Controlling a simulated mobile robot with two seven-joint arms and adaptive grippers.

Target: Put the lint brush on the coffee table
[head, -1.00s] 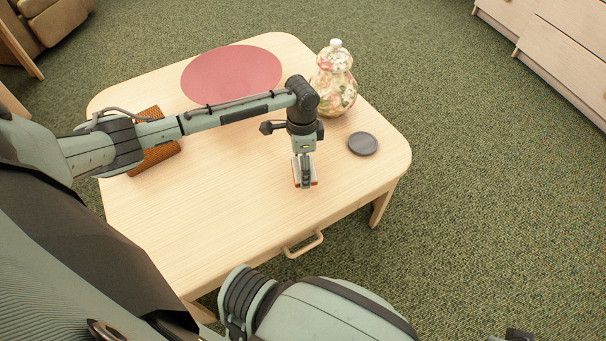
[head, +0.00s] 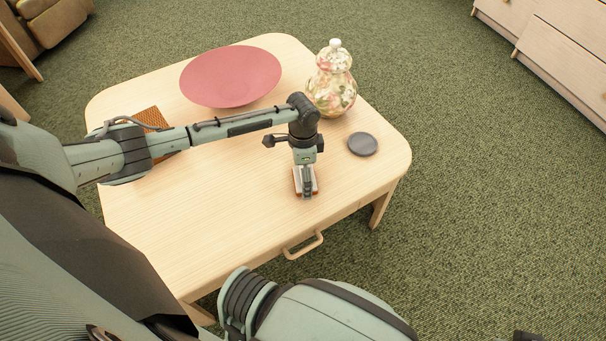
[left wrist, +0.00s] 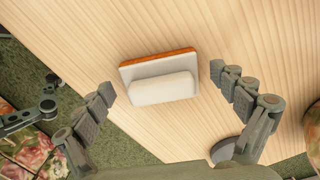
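The lint brush (left wrist: 160,88) has a white handle and an orange-brown rim. It lies on the light wood coffee table (head: 215,195). In the head view the lint brush (head: 298,185) is near the table's front right part, partly hidden by my left gripper (head: 307,184). In the left wrist view my left gripper (left wrist: 162,82) is open, with one finger on each side of the brush and a gap to both. A dark jointed part, likely my right gripper (left wrist: 30,117), shows at the left edge of that view, beyond the table edge; its opening is unclear.
A red plate (head: 230,77) is at the back of the table. A floral lidded jar (head: 332,88) and a dark round disc (head: 363,144) stand to the right. A brown textured object (head: 153,117) is partly hidden behind my left arm. The table's front left is clear.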

